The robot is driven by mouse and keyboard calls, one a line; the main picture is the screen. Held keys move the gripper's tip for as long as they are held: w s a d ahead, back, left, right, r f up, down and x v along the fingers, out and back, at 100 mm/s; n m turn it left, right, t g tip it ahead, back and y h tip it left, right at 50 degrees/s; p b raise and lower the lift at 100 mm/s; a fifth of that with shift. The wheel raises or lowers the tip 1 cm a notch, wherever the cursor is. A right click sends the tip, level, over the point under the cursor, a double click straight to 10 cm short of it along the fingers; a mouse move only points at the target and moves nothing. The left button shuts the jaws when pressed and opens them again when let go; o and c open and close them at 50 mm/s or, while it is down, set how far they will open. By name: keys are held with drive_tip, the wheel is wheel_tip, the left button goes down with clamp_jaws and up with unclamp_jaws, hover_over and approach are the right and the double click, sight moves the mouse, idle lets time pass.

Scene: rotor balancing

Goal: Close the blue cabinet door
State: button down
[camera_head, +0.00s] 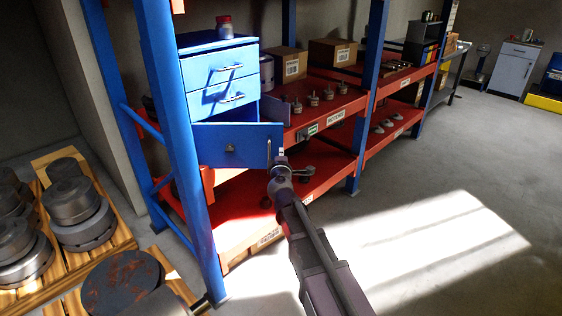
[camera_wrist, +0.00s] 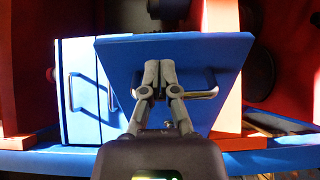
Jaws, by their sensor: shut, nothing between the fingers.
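The blue cabinet (camera_head: 192,78) stands on the red shelf, with two drawers above and a door below. Its blue door (camera_head: 212,135) stands open, swung out from the cabinet front; it also fills the middle of the wrist view (camera_wrist: 190,54). The door's metal handle (camera_head: 269,152) is near its right edge; part of it shows beside my fingers in the wrist view (camera_wrist: 205,93). My gripper (camera_head: 281,157) is at that edge, shut and empty. In the wrist view its fingers (camera_wrist: 160,75) lie in front of the door and hide the handle's middle. I cannot tell whether they touch it.
The blue rack post (camera_head: 180,130) stands left of the door. Red shelves (camera_head: 335,106) with boxes and small metal parts run to the right. A jar (camera_head: 224,28) stands on the cabinet. Heavy discs (camera_head: 70,200) lie on pallets at left.

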sight(281, 144)
drive_tip(key=shift+w+a, duration=0.1)
drive_tip(key=shift+w, duration=1.65)
drive_tip(key=shift+a, duration=0.1)
